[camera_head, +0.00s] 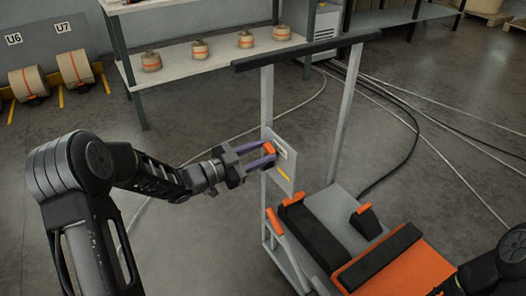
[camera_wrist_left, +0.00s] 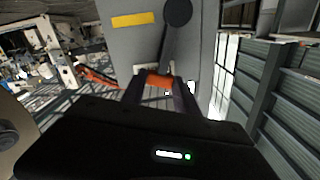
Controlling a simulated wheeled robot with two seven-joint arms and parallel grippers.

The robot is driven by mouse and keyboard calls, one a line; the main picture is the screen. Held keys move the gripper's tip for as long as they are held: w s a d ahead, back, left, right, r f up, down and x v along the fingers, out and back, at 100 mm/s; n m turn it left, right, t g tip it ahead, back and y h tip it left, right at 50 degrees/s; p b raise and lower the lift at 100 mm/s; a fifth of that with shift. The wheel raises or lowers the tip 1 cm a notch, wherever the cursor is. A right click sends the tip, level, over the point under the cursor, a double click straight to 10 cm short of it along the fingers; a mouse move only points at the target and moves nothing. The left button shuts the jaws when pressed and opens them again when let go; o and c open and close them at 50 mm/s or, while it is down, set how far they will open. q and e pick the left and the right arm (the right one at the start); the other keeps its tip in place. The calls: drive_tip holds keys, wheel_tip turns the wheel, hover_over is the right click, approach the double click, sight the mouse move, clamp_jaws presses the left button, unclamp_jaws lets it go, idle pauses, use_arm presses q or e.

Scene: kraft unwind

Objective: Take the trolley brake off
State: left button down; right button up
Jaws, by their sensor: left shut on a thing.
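The trolley has a dark push bar (camera_head: 305,51) on two grey posts, with a grey panel (camera_head: 284,172) on the left post. A brake lever with an orange grip (camera_head: 269,148) is on this panel. In the left wrist view the dark lever arm (camera_wrist_left: 173,42) hangs from a round pivot, and its orange grip (camera_wrist_left: 158,80) lies between my fingers. My left gripper (camera_head: 266,155) is shut on the orange grip; it also shows in the left wrist view (camera_wrist_left: 160,88). My right arm shows only in part at the lower right; its gripper is out of view.
The trolley deck (camera_head: 338,215) carries black blocks and an orange plate (camera_head: 405,262). A shelf (camera_head: 215,55) with several small rolls stands behind. Two larger rolls sit on the floor at left. Cables (camera_head: 405,120) cross the floor at right.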

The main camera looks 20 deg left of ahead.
use_arm(q)
drive_tip(key=c, duration=0.9)
unclamp_jaws()
drive_tip(key=p+v, duration=0.1)
drive_tip(key=v, duration=0.6)
drive_tip(key=shift+s+a, duration=0.25)
drive_tip(key=shift+s, duration=0.05)
drive_tip(key=shift+f, duration=0.1)
